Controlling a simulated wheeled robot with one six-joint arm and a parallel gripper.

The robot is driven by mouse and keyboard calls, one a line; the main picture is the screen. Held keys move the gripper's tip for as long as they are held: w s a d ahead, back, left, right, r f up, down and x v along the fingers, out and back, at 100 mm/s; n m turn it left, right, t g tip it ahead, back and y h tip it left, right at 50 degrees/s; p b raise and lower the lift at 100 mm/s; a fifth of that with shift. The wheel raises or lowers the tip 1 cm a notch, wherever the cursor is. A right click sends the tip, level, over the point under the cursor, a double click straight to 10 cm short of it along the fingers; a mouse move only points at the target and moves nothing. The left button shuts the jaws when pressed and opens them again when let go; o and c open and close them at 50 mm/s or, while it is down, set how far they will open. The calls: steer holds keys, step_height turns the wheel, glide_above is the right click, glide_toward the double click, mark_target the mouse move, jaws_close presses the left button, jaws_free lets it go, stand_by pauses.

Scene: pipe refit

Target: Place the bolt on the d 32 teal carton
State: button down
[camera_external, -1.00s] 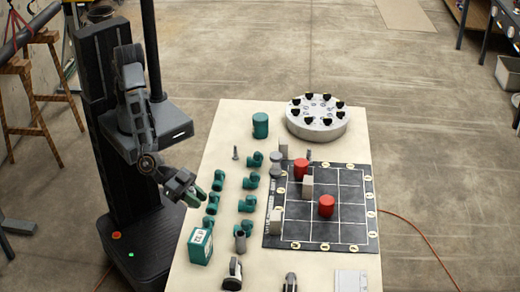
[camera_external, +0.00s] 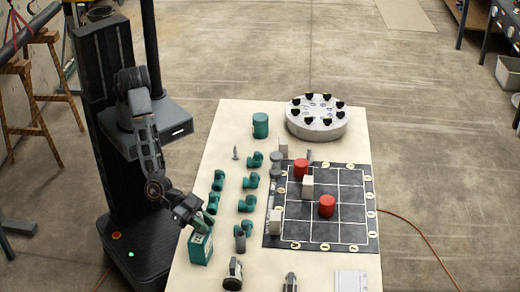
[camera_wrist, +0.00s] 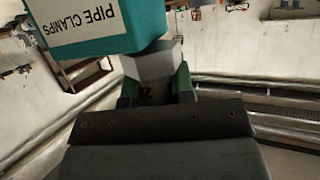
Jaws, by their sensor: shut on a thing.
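The teal carton (camera_external: 200,249) stands at the table's near left corner with a white label on its side. In the wrist view the carton (camera_wrist: 110,48) fills the top left, and its label reads "PIPE CLAMPS". My gripper (camera_external: 205,222) is at the carton's top. In the wrist view my gripper (camera_wrist: 155,88) has green fingers shut on a grey hexagonal piece, apparently the bolt (camera_wrist: 150,64). The bolt's far end adjoins the carton in the picture; I cannot tell whether they touch. In the external view the bolt is hidden by my gripper.
Several teal pipe elbows (camera_external: 249,182) stand in rows right of my gripper. A grey upright pin (camera_external: 236,153) stands farther back. The dark grid mat (camera_external: 350,232) holds red and pale pieces. A round grey carousel (camera_external: 318,128) is at the back right.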

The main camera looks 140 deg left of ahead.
steer(key=shift+f, duration=0.1)
steer(key=c, duration=1)
jaws_free()
steer(key=shift+o, duration=0.2)
steer(key=shift+s+r, duration=0.15)
steer(key=shift+r, duration=0.05)
steer(key=b+v, duration=0.2)
steer(key=v, duration=0.9)
steer(key=s+a+r+m+g+h, duration=0.1)
steer(key=s+r+m+h, duration=0.2)
steer(key=r, duration=0.4)
steer(key=s+a+r+g+h, duration=0.1)
steer(key=s+r+h, duration=0.3)
steer(key=r, duration=0.2)
steer(key=s+a+r+g+y, duration=0.1)
steer(key=s+a+g, duration=0.2)
steer(key=s, duration=0.7)
steer(key=s+a+r+m+g+y, duration=0.1)
steer(key=s+a+g, duration=0.2)
steer(key=s+a, duration=0.5)
steer(key=s, duration=0.3)
